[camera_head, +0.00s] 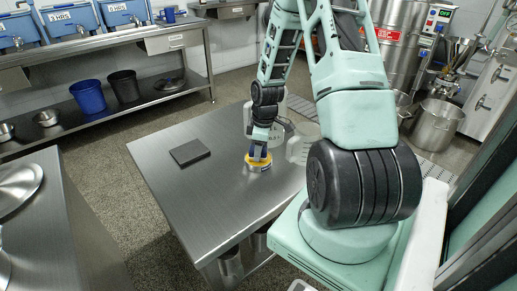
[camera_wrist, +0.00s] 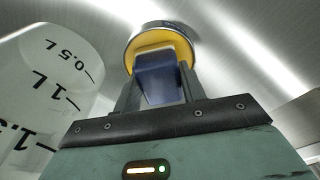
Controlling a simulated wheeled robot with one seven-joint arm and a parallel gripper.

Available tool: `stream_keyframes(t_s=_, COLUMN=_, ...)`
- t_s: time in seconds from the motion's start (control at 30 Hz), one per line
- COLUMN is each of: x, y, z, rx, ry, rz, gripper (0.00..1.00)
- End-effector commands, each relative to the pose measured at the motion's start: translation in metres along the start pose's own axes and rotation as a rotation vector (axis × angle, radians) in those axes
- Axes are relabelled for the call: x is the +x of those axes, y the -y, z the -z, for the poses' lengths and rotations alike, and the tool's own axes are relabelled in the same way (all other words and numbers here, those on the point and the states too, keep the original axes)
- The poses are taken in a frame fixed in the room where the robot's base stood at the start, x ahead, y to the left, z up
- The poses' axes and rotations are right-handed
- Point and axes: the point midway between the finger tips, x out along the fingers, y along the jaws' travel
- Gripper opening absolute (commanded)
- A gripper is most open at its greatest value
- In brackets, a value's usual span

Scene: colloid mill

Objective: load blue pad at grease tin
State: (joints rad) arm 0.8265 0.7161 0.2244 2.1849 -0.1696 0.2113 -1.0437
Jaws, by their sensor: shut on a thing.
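The grease tin (camera_head: 258,167) is a low round metal tin with a yellow top surface and stands on the steel table. In the wrist view the tin (camera_wrist: 160,29) shows past the fingertips, with its yellow face (camera_wrist: 154,44) towards me. My gripper (camera_head: 259,150) points down over the tin, shut on the blue pad (camera_wrist: 160,82). The pad sits between the two fingers, and its far end overlaps the yellow in the wrist view. I cannot tell whether it touches the grease or is just above it.
A clear measuring jug (camera_wrist: 45,75) stands close beside the tin; behind my arm it shows in the head view (camera_head: 299,147). A dark flat square block (camera_head: 189,152) lies on the steel table (camera_head: 200,200), whose left and front parts are clear. A side counter (camera_head: 55,240) stands at left.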

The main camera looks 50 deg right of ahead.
Motion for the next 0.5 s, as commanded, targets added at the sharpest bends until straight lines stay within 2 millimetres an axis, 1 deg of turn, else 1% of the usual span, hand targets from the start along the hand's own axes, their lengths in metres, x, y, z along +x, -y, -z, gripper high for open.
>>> stream_keyframes(t_s=0.33, x=0.0023, y=0.0014, z=-0.001, rx=0.0, ry=0.002, rz=0.004, gripper=0.23)
stream_keyframes(t_s=0.5, x=-0.0039, y=0.0016, z=-0.0003, rx=0.0, ry=0.002, rz=0.005, gripper=0.23)
